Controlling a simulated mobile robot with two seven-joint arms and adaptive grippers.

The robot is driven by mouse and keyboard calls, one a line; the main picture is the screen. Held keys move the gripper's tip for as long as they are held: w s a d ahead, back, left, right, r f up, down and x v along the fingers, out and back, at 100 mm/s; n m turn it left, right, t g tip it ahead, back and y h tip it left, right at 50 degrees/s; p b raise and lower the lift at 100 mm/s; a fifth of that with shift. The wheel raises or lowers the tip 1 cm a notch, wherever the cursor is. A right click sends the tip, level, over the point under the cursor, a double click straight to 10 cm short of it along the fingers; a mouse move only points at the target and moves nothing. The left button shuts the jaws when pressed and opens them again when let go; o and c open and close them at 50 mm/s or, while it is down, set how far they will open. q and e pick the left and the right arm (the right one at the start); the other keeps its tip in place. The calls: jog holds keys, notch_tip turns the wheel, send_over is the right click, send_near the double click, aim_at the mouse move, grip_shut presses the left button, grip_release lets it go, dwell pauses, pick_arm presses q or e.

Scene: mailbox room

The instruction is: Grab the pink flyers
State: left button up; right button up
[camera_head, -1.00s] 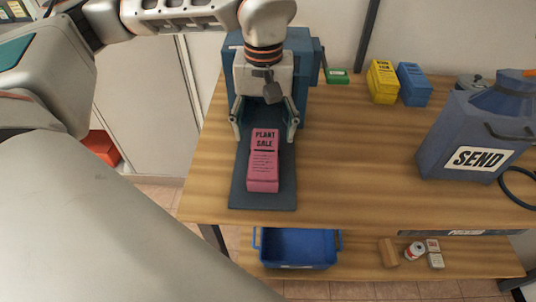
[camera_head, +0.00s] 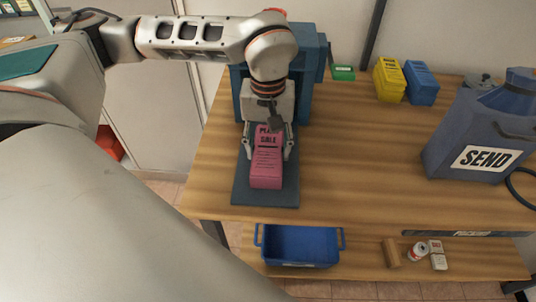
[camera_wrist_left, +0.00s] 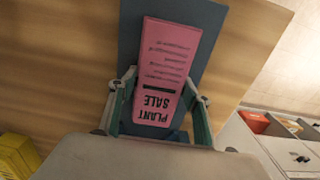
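The pink flyers (camera_head: 267,163) form a stack marked "PLANT SALE", lying on the dark blue tray (camera_head: 264,198) of the blue machine (camera_head: 312,75). In the left wrist view the pink flyers (camera_wrist_left: 168,68) lie between the fingers. My left gripper (camera_head: 267,152) is open, pointing down over the stack, with one finger on each side. In the left wrist view a small gap shows at the left gripper's (camera_wrist_left: 158,115) fingers, and firm contact cannot be made out. My right gripper is not in view.
Yellow (camera_head: 389,80) and blue (camera_head: 421,83) boxes and a small green box (camera_head: 344,73) stand at the back. The blue SEND container (camera_head: 470,140) is at right. A blue bin (camera_head: 299,246) sits on the lower shelf. The table's middle is clear.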

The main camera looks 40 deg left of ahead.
pick_arm(q)
jog(key=c, duration=0.4)
jog(key=shift+r, duration=0.15)
